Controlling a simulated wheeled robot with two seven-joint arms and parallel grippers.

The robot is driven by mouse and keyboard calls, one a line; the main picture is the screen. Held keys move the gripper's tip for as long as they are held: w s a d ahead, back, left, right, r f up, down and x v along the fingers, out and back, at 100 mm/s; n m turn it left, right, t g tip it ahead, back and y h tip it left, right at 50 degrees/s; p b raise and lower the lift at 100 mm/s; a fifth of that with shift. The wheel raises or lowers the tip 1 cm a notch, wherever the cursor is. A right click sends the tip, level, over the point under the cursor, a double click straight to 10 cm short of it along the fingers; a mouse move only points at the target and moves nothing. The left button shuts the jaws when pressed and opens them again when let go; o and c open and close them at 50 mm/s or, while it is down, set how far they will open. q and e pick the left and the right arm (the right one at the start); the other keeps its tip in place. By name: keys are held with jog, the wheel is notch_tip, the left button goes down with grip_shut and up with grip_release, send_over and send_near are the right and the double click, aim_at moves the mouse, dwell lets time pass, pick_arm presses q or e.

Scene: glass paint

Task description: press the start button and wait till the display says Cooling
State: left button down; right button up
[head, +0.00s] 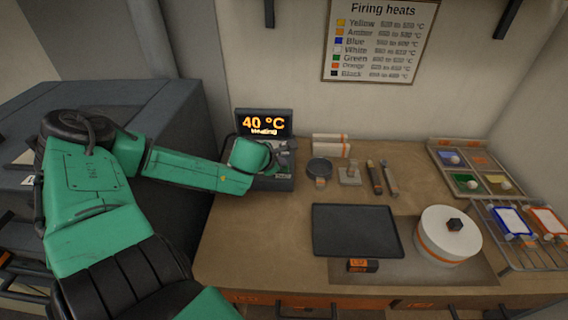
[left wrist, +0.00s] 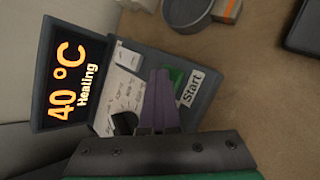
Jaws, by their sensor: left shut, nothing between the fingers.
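The controller's display (head: 264,123) stands at the back left of the bench and reads "40 °C" and "Heating". It also shows in the left wrist view (left wrist: 70,80), with the same words. The green start button (left wrist: 176,80) sits on the controller's panel beside the label "Start" (left wrist: 191,87). My left gripper (left wrist: 160,78) is shut and empty, with its fingers over the panel right beside the green button and partly covering it. I cannot tell whether the fingers touch the button. In the head view my left arm's wrist hides most of the panel. My right gripper is not in view.
A dark tray (head: 355,230) lies at the bench's middle, with a white round kiln (head: 447,240) right of it. A black dish (head: 319,167) and several tools stand behind. A paint tray (head: 475,182) and wire rack (head: 520,250) fill the right. The bench's front left is clear.

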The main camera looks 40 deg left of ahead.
pick_arm(q)
jog(key=shift+r+p, duration=0.8)
jog(key=shift+r, duration=0.05)
notch_tip(320, 180, up, 5)
jog(key=p, duration=0.4)
jog(key=shift+r+p, duration=0.1)
jog(key=shift+p, duration=0.3)
dwell(0.3)
